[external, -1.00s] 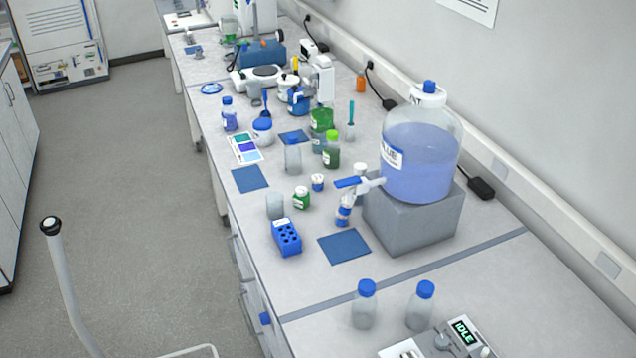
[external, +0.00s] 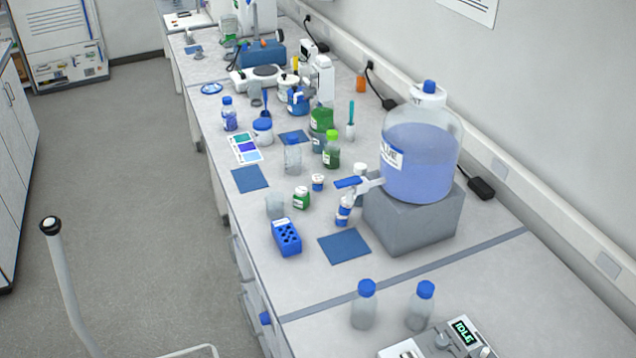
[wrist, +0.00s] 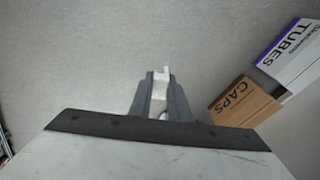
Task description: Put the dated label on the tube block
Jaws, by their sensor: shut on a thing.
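The tube block (external: 287,237) is a blue block with rows of dark holes, upright near the front edge of the bench in the external view. In the wrist view my gripper (wrist: 161,82) is shut on a small white piece (wrist: 160,90), which looks like the label. No date can be read on it, and the fingers hide its lower part. My gripper does not show in the external view, so its place relative to the block cannot be told. The block is not seen in the wrist view.
A cloudy beaker (external: 275,207) stands just behind the block, and a blue mat (external: 344,246) lies to its right. A large carboy (external: 420,160) sits on a grey stand (external: 412,225). The wrist view shows boxes marked CAPS (wrist: 242,101) and TUBES (wrist: 292,56) at right.

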